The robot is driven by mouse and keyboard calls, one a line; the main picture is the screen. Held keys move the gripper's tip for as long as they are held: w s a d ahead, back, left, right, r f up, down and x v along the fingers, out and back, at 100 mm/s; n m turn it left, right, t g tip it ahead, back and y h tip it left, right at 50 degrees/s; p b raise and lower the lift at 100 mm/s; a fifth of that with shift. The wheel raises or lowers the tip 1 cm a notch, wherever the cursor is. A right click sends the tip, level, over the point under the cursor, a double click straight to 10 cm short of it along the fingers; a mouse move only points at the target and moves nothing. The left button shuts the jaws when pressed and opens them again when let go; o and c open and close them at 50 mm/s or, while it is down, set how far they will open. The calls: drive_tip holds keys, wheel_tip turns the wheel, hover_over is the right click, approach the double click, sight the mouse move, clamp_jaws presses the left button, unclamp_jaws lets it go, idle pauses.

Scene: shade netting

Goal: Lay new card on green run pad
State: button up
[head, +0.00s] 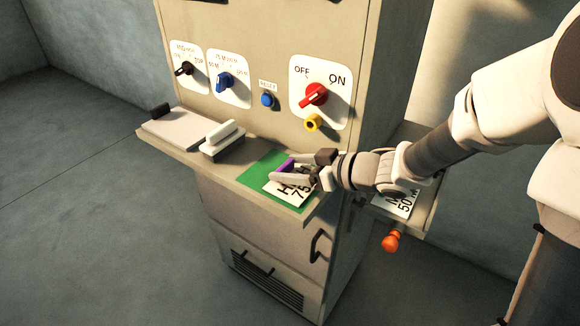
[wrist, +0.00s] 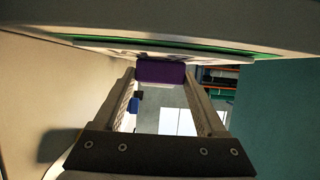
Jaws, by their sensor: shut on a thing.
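A white card (head: 283,190) with black lettering, partly readable as "H" and "75", lies over the green pad (head: 257,168) on the cabinet's front shelf. Its purple grip (head: 286,166) is between the fingers of my gripper (head: 293,172), which is shut on it. In the wrist view the purple grip (wrist: 161,71) sits between both fingertips, with the card's pale underside or face and a green strip (wrist: 190,46) just beyond. The card looks flat and level with the pad. I cannot tell whether it touches. My fingers hide part of the card.
Another card marked "50" (head: 402,205) lies on a side shelf at right, above an orange knob (head: 391,242). A white block with a handle (head: 222,140) and a pale plate (head: 182,130) occupy the shelf's left.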

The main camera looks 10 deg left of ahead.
drive_tip(key=o, duration=1.3)
drive_tip(key=shift+f, duration=0.1)
drive_tip(key=shift+r, duration=0.3)
drive_tip(key=p+v, duration=0.3)
drive_tip(key=v, duration=0.9)
